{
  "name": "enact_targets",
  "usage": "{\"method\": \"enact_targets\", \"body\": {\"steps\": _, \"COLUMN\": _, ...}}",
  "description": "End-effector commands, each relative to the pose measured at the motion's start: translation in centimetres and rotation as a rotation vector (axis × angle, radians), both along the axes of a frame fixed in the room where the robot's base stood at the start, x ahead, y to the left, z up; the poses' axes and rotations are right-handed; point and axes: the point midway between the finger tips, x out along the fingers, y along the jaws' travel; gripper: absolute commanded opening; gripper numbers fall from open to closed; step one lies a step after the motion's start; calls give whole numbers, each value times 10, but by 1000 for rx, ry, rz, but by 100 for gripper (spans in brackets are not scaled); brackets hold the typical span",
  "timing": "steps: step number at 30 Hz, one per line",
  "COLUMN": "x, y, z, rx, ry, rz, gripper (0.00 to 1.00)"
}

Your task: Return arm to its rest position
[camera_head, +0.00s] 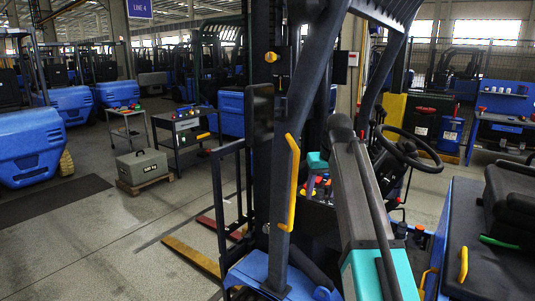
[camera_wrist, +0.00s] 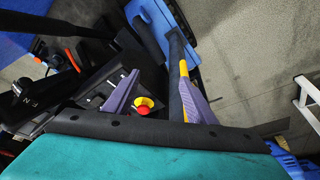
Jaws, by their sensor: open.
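My gripper (camera_wrist: 160,72) shows in the wrist view as two purple-grey fingers held well apart, with nothing between them. Behind them is a red button with a yellow collar (camera_wrist: 144,104), on or near a dark panel; I cannot tell how far the fingers are from it. My grey and teal arm reaches up and forward over the blue forklift (camera_head: 265,272) in the head view.
The forklift's dark pillar with a yellow handle (camera_head: 291,180) stands close left of my arm. The steering wheel (camera_head: 409,147) and black seat (camera_head: 490,235) are to its right. A grey case (camera_head: 141,166) on a pallet, carts and other forklifts stand farther left.

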Motion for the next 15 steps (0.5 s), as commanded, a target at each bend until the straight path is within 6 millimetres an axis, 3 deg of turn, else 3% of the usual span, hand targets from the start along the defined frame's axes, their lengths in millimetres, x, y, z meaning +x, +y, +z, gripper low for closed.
{"method": "enact_targets", "body": {"steps": 8, "x": 1, "y": 2, "z": -67, "rx": 2, "ry": 78, "rz": 2, "gripper": 51}}
{"method": "enact_targets", "body": {"steps": 15, "x": -9, "y": 3, "z": -155, "rx": 4, "ry": 183, "rz": 4, "gripper": 51}}
